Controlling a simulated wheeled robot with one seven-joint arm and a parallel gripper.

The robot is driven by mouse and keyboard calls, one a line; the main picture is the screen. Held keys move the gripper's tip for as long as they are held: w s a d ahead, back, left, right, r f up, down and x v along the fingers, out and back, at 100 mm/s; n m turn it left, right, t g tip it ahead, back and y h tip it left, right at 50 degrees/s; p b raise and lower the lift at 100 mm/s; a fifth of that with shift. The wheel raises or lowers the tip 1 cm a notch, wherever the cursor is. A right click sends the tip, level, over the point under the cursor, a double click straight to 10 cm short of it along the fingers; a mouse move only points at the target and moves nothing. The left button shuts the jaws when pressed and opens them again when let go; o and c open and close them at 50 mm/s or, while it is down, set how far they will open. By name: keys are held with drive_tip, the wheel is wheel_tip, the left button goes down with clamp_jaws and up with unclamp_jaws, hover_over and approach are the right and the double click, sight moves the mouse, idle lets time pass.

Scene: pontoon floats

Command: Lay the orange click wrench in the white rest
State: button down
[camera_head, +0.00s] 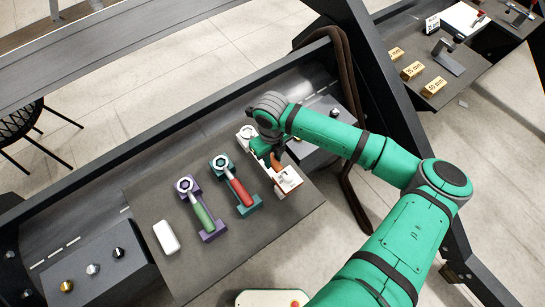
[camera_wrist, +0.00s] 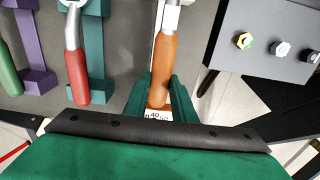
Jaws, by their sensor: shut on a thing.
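The orange click wrench (camera_wrist: 162,68) is between the green fingers of my gripper (camera_wrist: 160,88), which is shut on its handle. In the head view the orange handle (camera_head: 276,162) shows just below my gripper (camera_head: 268,150). The white rest (camera_head: 289,181) stands under the wrench, at the right of the row of rests. The wrench lies roughly along the rest. My gripper covers the middle of both, so I cannot tell whether the wrench touches the rest. A white part with a number label (camera_wrist: 157,114) shows beneath the handle end in the wrist view.
A red-handled wrench (camera_head: 239,190) lies in a teal rest (camera_head: 249,209), left of the white one. A green-handled wrench (camera_head: 202,213) lies in a purple rest (camera_head: 213,234). A white block (camera_head: 166,237) lies further left. Dark blocks with bolts (camera_head: 92,268) stand at both ends.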

drive_tip(key=shift+f, duration=0.75)
idle(0.8)
drive_tip(key=c, duration=1.4)
unclamp_jaws()
wheel_tip(320, 180, up, 11)
drive_tip(key=shift+a+f, duration=0.1)
drive_tip(key=shift+f, duration=0.05)
